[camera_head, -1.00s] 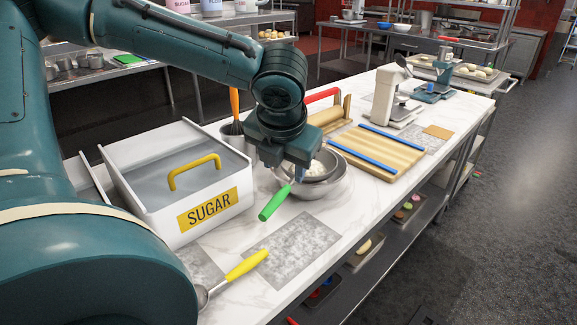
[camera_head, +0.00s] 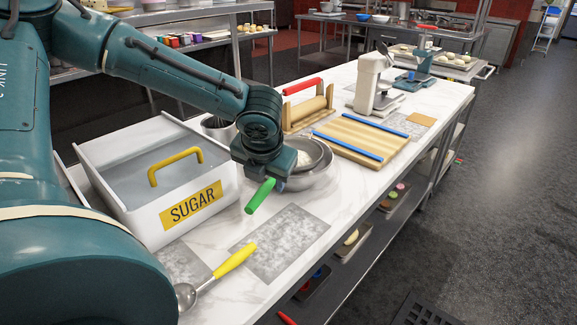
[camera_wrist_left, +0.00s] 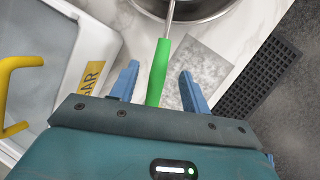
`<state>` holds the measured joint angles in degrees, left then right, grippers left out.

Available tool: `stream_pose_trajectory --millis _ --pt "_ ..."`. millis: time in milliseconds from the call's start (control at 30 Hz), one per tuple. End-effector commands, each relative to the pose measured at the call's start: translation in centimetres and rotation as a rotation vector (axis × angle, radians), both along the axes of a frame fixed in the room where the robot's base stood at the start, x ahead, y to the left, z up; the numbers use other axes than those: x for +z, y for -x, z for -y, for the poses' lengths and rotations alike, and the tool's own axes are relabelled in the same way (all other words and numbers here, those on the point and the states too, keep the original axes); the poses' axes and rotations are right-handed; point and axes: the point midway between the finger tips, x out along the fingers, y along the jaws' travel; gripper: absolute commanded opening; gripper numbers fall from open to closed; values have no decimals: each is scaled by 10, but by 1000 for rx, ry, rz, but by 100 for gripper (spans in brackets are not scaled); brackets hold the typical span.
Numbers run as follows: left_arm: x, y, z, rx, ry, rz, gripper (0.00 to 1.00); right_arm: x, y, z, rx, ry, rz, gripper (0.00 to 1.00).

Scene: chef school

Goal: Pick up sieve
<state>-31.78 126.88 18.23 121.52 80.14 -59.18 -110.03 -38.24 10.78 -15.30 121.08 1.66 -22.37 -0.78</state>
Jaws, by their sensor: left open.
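The sieve has a green handle (camera_head: 260,196) and a round metal basket (camera_head: 312,152), which lies in the metal bowl (camera_head: 321,178) with some white contents. In the head view, my left gripper (camera_head: 280,182) is over the bowl's near left side, close to the upper end of the handle, and hides part of the sieve. In the left wrist view, my left gripper (camera_wrist_left: 160,69) is open. The green handle (camera_wrist_left: 158,72) runs between its two blue fingers, with a gap on each side. The bowl edge (camera_wrist_left: 190,12) shows at the top. My right gripper is out of view.
The white SUGAR bin (camera_head: 222,192) with a yellow-handled lid stands left of the gripper. A yellow-handled scoop (camera_head: 234,260) lies in front. A wooden board (camera_head: 368,138) with blue strips lies right of the bowl. Grey mats lie on the marble counter.

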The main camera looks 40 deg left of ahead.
Motion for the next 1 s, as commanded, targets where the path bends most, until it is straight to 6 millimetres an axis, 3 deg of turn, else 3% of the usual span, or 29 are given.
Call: stream_pose_trajectory --millis 200,467,1000 --pt "-28 -10 -8 1 1 -2 47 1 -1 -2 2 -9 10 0" --pt "-29 -11 -9 0 1 1 47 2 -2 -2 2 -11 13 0" --pt "-29 -11 -9 0 1 1 4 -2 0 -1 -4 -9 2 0"
